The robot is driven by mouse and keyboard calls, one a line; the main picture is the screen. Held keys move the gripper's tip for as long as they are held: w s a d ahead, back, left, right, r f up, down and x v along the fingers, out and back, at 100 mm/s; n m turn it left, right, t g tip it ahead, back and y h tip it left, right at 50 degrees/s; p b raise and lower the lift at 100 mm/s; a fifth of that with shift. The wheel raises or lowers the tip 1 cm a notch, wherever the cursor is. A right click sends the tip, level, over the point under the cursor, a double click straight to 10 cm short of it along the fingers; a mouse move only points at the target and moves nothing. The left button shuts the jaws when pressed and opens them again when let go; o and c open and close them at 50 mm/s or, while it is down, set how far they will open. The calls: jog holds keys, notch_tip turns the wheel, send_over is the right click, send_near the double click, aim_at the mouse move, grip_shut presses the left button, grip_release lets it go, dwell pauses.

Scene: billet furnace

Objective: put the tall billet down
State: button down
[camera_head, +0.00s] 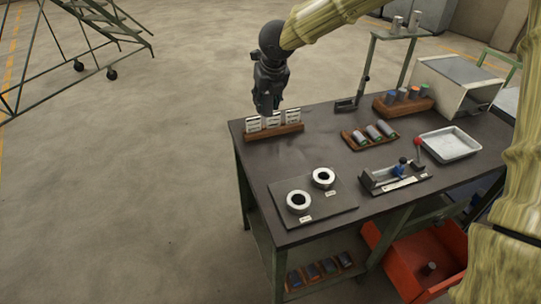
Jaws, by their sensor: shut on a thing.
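My gripper (266,108) points down at the far left corner of the dark workbench (250,160), at a wooden rack of white cards (292,117). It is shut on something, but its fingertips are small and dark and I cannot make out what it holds. No tall billet shows clearly in it. Two upright grey cylinders (397,25) stand on a raised shelf at the back. Several cylinders (373,132) lie in a wooden tray.
Two pale rings (298,202) sit on a dark plate at the bench front. A fixture with a blue knob (402,161) and an empty metal tray (450,144) are to the right. A grey box (460,82) stands behind. A red bin (413,264) is below.

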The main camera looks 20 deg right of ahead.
jog(key=s+a+f+b, duration=0.1)
jog(key=s+f+b, duration=0.55)
jog(key=f, duration=0.35)
jog(key=s+a+f+b, duration=0.2)
jog(key=s+f+b, duration=0.45)
jog(key=f, duration=0.35)
jog(key=w+d+p, duration=0.1)
jog(key=w+p, duration=0.1)
jog(key=w, duration=0.2)
jog(key=w+d+f+p, duration=0.1)
jog(key=w+d+p, duration=0.1)
jog(key=w, duration=0.3)
jog(key=w+d+p, duration=0.1)
jog(key=w+p, duration=0.1)
jog(key=w, duration=0.3)
jog(key=shift+w+d+f+p, duration=0.15)
jog(key=shift+w+d+p, duration=0.15)
jog(key=shift+p, duration=0.1)
jog(key=shift+f, duration=1.75)
jog(key=shift+f, duration=0.1)
jog(key=c, duration=1)
grip_release()
jog(key=shift+s, duration=0.1)
jog(key=shift+s+r, duration=0.15)
jog(key=shift+r, duration=0.45)
jog(key=v, duration=1.1)
